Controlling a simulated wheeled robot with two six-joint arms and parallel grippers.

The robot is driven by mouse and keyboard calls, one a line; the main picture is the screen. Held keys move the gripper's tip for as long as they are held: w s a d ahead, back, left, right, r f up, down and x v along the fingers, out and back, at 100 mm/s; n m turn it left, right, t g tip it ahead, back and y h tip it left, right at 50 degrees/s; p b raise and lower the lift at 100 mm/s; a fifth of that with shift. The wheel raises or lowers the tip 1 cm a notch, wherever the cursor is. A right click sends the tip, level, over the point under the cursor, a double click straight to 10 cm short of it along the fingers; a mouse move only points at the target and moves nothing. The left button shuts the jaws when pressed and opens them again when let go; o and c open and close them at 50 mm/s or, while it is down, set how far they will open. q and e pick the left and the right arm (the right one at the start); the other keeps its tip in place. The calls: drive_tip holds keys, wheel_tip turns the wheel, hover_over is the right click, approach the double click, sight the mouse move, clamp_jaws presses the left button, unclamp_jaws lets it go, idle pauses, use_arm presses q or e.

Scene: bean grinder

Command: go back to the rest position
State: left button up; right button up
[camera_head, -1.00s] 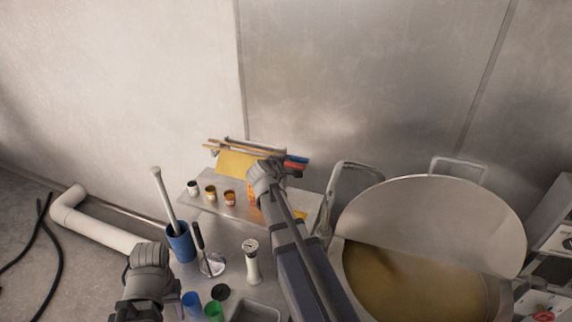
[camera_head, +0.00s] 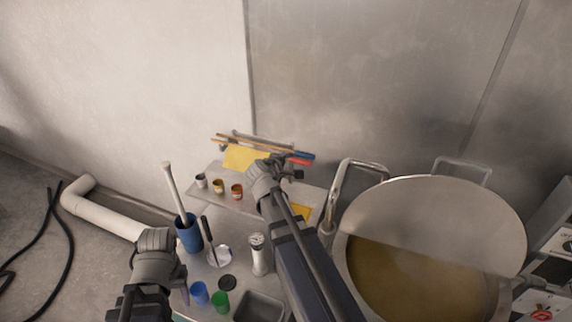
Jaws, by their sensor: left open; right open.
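My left gripper (camera_head: 180,280) is at the lower left, by the table's left edge. It is seen from behind, and its fingers are mostly hidden by its own wrist. My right gripper (camera_head: 293,170) reaches over the back of the table, in front of the rack with brushes or sticks (camera_head: 260,147). Its fingers are open, and I see nothing between them. The white grinder (camera_head: 260,256) with a dial-like top stands upright on the table, left of my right forearm and apart from both grippers.
A blue holder (camera_head: 189,235) with a long pale rod stands near my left gripper. Small cups (camera_head: 218,187) line the back shelf. A blue cup (camera_head: 199,293) and a green cup (camera_head: 220,301) stand in front. A large pot with a raised lid (camera_head: 440,226) is right of my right arm.

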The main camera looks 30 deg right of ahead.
drive_tip(key=s+a+f+m+g+y+b, duration=0.1)
drive_tip(key=s+a+f+g+y+b, duration=0.1)
drive_tip(key=s+a+f+b, duration=0.2)
drive_tip(key=s+a+f+m+g+y+b, duration=0.1)
drive_tip(key=s+a+f+g+y+b, duration=0.2)
drive_tip(key=s+a+f, duration=0.7)
drive_tip(key=s+a+f+m+g+y+b, duration=0.2)
drive_tip(key=s+a+f+b, duration=0.5)
drive_tip(key=a, duration=1)
wheel_tip(320, 180, down, 4)
drive_tip(key=shift+s+r+g+y, duration=0.1)
drive_tip(key=shift+s+g+y, duration=0.3)
drive_tip(key=shift+s+g, duration=0.15)
